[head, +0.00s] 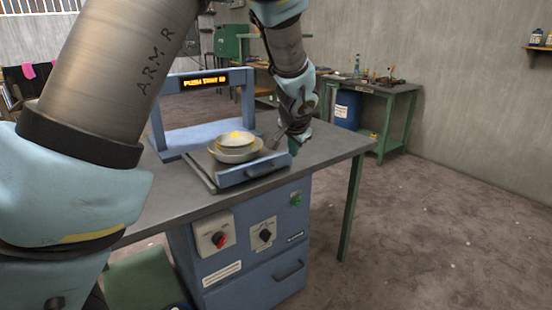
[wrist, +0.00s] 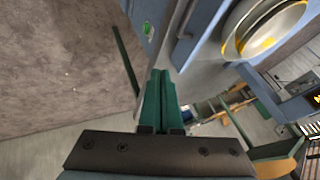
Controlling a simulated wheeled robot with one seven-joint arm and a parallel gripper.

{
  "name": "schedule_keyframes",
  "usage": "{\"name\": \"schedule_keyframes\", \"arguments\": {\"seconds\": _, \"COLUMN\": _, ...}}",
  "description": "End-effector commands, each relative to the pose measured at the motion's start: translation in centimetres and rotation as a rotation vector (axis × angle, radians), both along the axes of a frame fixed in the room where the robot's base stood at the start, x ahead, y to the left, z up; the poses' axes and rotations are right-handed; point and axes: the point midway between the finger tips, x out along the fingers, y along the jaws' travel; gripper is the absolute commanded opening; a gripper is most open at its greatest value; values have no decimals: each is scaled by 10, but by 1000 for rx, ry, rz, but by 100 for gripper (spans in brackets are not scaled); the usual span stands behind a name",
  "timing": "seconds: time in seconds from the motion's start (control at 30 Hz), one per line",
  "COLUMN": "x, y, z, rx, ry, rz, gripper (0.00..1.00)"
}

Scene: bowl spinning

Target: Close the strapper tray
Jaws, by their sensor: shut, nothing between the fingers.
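The strapper tray (head: 251,172) is a flat slide with a blue front panel and a dark handle. It sticks out from the blue frame of the strapping machine (head: 198,136) toward the front edge of the table. Stacked bowls (head: 236,146), white with yellow, stand on the tray. The tray's blue front also shows at the top of the wrist view (wrist: 199,22), with the bowls (wrist: 268,28) at the upper right. My gripper (head: 291,146) is at the right end of the tray front, its green fingers (wrist: 161,75) together and empty. Whether it touches the tray, I cannot tell.
The grey tabletop (head: 325,143) is clear to the right of the tray. A blue cabinet (head: 250,250) with knobs and a drawer handle stands below. A green workbench (head: 385,95) and a blue barrel (head: 347,108) are behind at the right. Open floor lies at the right.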

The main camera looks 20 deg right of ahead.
Motion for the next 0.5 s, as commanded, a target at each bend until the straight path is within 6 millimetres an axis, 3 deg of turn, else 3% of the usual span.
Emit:
{"name": "schedule_keyframes", "arguments": {"seconds": 0.17, "x": 3, "y": -9, "z": -7, "rx": 3, "ry": -7, "rz": -13, "gripper": 0}}
{"name": "schedule_keyframes", "arguments": {"seconds": 0.5, "x": 35, "y": -23, "z": -53, "rx": 5, "ry": -6, "rz": -11, "gripper": 0}}
